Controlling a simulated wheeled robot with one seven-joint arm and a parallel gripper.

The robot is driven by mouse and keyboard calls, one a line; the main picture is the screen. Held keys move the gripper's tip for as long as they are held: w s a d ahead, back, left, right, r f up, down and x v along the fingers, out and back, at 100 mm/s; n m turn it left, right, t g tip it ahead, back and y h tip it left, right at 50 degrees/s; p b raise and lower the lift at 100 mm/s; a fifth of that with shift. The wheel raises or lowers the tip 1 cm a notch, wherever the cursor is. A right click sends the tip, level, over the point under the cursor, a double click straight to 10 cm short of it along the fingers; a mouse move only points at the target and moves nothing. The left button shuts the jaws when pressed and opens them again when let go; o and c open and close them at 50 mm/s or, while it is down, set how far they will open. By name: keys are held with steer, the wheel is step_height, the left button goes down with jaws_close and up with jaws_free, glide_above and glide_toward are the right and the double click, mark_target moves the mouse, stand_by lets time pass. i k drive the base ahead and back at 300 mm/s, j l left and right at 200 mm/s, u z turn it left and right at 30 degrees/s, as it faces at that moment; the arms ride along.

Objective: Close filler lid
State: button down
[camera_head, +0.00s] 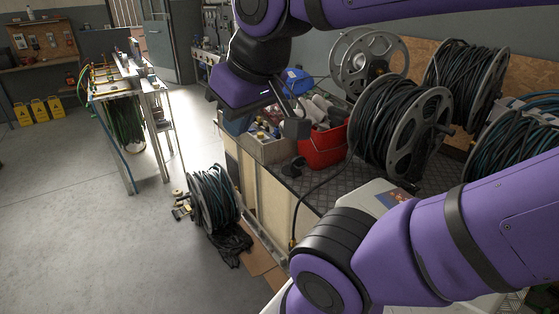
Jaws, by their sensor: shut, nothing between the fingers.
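My gripper (295,127) shows as a dark shape under my purple wrist, above the workbench near a grey bin and a red bucket. Its fingers look closed, with nothing seen between them. I cannot make out a filler lid for certain. A small black fitting (293,164) sits on the bench top, below my gripper in the picture. A blue rounded object (298,80) is behind my gripper; I cannot tell what it is. My arm hides part of the bench.
The red bucket (322,148) and grey bin (275,151) stand on the dark bench (335,185). Large hose reels (402,128) fill its right side. A smaller reel (213,197) stands on the floor. A rack table (127,100) is at left, with open floor (90,240) before it.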

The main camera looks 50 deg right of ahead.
mark_target(296, 165)
steer(key=i+z, duration=0.15)
steer(key=i, duration=0.35)
steer(key=i+j+z, duration=0.1)
steer(key=i, duration=0.35)
steer(key=i+j+z, duration=0.15)
steer(key=i, duration=0.35)
steer(key=z, duration=0.9)
steer(key=j, duration=0.05)
